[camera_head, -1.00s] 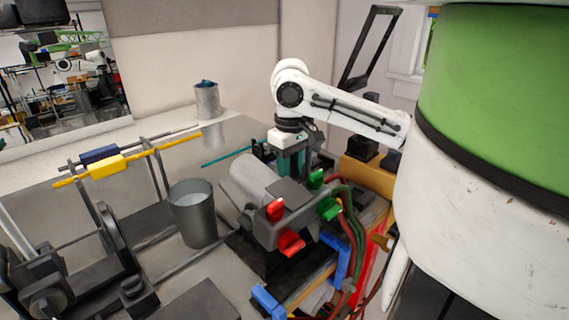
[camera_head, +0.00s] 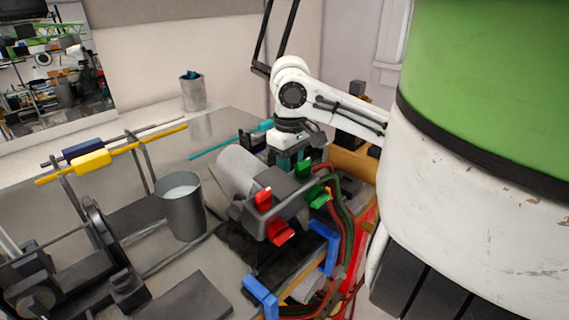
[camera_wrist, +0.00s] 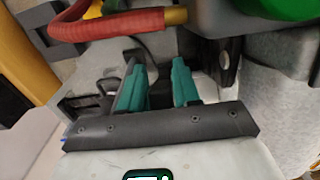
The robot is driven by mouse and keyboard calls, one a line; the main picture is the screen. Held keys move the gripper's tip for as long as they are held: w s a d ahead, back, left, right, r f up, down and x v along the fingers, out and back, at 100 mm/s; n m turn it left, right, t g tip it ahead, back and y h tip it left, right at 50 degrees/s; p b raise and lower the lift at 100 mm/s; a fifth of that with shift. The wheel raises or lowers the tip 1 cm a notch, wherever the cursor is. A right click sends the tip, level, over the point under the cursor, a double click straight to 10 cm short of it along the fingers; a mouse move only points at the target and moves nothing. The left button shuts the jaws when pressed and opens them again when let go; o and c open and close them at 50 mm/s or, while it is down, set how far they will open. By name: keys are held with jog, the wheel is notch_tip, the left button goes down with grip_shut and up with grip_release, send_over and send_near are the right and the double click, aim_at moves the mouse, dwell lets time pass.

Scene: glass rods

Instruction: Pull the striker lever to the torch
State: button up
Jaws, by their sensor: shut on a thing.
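The torch (camera_head: 238,169) is a pale cylinder on a grey body with red knobs (camera_head: 265,199) and green knobs (camera_head: 317,196). It stands mid-bench in the head view. My gripper (camera_head: 286,160) points down just behind the torch body, which partly hides its teal fingers. In the wrist view, my gripper (camera_wrist: 160,86) has its teal fingers a small gap apart, shut on what appears to be the striker lever. The held part is hard to make out. A dark riveted piece (camera_wrist: 229,62) lies right of the fingers, next to the pale cylinder (camera_wrist: 285,105).
A grey beaker (camera_head: 182,208) stands left of the torch. A rack with a yellow rod (camera_head: 93,160) and a blue-sleeved rod (camera_head: 84,149) is at the left. Hoses (camera_head: 346,215) and blue brackets (camera_head: 262,297) crowd the front right.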

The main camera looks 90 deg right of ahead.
jog(key=shift+s, duration=0.15)
jog(key=shift+c, duration=0.2)
jog(key=shift+s+a+f+b, duration=0.45)
jog(key=shift+s+a+f, duration=0.4)
jog(key=shift+s, duration=0.1)
